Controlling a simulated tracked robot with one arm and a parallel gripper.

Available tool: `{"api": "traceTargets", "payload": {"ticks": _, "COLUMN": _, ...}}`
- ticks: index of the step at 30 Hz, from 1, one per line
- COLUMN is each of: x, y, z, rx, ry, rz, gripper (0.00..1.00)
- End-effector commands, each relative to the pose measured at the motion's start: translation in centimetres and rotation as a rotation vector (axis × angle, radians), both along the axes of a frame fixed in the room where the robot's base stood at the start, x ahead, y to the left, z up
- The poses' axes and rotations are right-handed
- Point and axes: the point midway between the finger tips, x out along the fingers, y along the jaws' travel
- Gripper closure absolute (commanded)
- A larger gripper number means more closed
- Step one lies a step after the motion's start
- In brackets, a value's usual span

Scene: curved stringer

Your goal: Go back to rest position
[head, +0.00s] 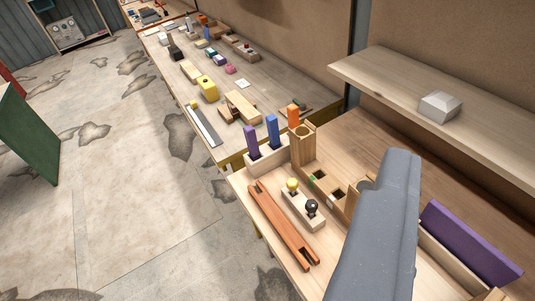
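No gripper fingers show in the head view. A large grey rounded part of my own arm (380,230) rises from the bottom edge at the right of the middle and covers part of the near bench. Whether my gripper holds anything is not shown.
A wooden shelf (380,75) with a grey faceted block (440,105) juts from the wall at the right. A purple panel (470,243) stands right of my arm. A second long bench (280,85) with many small parts runs away behind. The concrete floor (120,170) at the left is open, beside a green panel (28,135).

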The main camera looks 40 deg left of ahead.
Motion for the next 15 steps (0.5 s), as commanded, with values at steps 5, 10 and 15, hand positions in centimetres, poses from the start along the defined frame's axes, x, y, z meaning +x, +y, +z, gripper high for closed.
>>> {"api": "traceTargets", "payload": {"ticks": 5, "x": -0.4, "y": 0.3, "z": 0.5, "rx": -0.029, "ry": -0.012, "rz": 0.006, "gripper": 0.5}}
{"api": "traceTargets", "payload": {"ticks": 10, "x": -0.4, "y": 0.3, "z": 0.4, "rx": -0.026, "ry": -0.011, "rz": 0.005, "gripper": 0.5}}
{"api": "traceTargets", "payload": {"ticks": 15, "x": -0.3, "y": 0.3, "z": -1.0, "rx": -0.025, "ry": -0.011, "rz": 0.005, "gripper": 0.5}}
